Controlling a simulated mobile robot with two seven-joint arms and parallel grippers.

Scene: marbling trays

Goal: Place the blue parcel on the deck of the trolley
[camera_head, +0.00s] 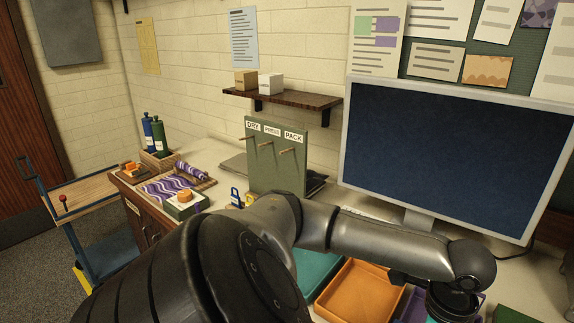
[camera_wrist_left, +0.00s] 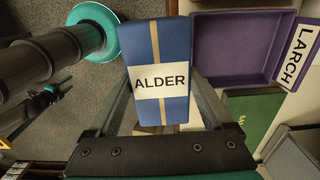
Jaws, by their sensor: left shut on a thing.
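The blue parcel (camera_wrist_left: 174,42) has a tan stripe and a white label reading ALDER. It shows in the left wrist view, between the two fingers of my left gripper (camera_wrist_left: 163,88), which is shut on it. In the head view my left arm reaches across to the right, and its gripper and the parcel are hidden or out of the picture. The trolley (camera_head: 64,218) stands at the far left in the head view, with a blue frame and a bare wooden deck (camera_head: 88,194). The parcel is far from it. My right gripper does not show.
An orange tray (camera_head: 362,289) lies on the bench below my left arm. A purple tray (camera_wrist_left: 232,47) labelled LARCH is beside the parcel in the wrist view. A green pegboard (camera_head: 276,165) and a large monitor (camera_head: 455,155) stand behind. A cabinet with marbling things adjoins the trolley.

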